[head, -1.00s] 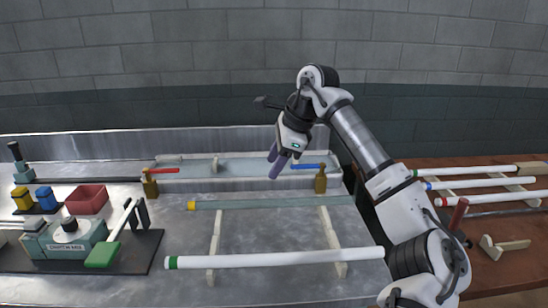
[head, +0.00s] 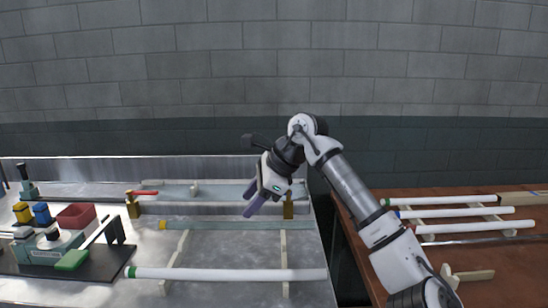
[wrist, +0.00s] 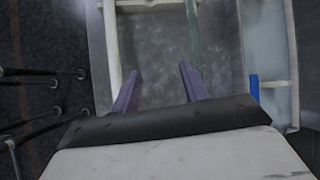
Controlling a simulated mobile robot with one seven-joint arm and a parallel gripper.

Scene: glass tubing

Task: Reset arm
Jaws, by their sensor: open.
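My gripper (head: 256,204) is raised above the metal bench, near its back right, with its purple fingers pointing down and to the left. In the wrist view the two purple fingers (wrist: 158,88) stand apart with nothing between them. A white tube with a green end (head: 230,273) lies across wooden rails at the front of the bench. A clear tube with a yellow end (head: 225,225) lies behind it, below my gripper. Both tubes are apart from the fingers.
A shallow trough (head: 175,190) with brass valves runs along the back of the bench. A green-handled machine (head: 55,248), a red bin (head: 77,217) and yellow and blue blocks stand left. A brown table (head: 500,262) with several white tubes is at right, across a gap.

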